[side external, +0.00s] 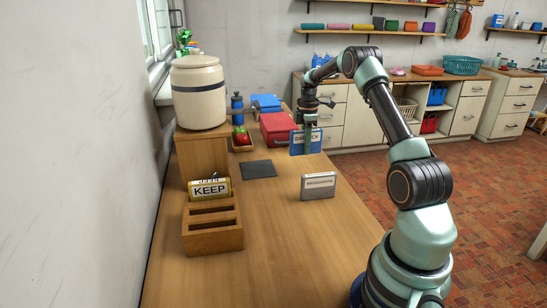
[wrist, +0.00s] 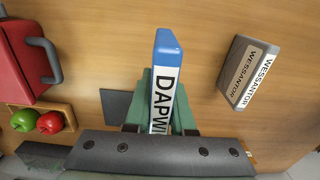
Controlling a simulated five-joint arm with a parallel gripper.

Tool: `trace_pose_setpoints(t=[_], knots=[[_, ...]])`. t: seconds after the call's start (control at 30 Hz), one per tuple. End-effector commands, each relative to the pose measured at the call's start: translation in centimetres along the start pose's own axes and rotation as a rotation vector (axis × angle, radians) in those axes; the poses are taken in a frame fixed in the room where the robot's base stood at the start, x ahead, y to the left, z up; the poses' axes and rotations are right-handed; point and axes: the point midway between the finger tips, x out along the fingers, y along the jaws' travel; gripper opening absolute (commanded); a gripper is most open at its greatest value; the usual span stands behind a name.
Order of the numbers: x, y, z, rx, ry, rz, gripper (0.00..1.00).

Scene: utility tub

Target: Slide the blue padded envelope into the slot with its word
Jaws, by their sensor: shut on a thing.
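The blue padded envelope (side external: 298,150) is upright in my gripper (side external: 308,130), over the far right part of the table, with a white label on its face. In the wrist view the envelope (wrist: 166,42) sits between my green fingers (wrist: 160,116); its label reads "DAPWI…", the rest hidden. My gripper is shut on it. I cannot tell whether its lower edge touches the table. The wooden slotted block (side external: 213,243) stands at the near left, well apart from my gripper. Dark slots open in its top. A yellow-edged "KEEP" piece (side external: 209,189) stands at its back.
A grey "WESSANTOR" box (side external: 319,187), also in the wrist view (wrist: 238,66), stands on the table between my gripper and my base. A dark flat pad (side external: 258,169), red toolbox (side external: 277,128), small fruit tray (side external: 242,147) and big crock (side external: 199,92) are farther back. The near table is clear.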

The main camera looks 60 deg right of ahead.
Motion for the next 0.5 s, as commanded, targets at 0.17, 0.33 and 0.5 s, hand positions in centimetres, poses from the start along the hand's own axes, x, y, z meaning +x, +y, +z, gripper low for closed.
trace_pose_setpoints(t=[0.17, 0.33, 0.5], knots=[[-5.2, 0.1, 0.0, 0.0, 0.0, 0.007, 0.0], [-8.8, 0.1, 0.0, 0.0, 0.0, 0.005, 0.0], [-10.9, 0.1, 0.0, 0.0, 0.0, 0.001, 0.0]])
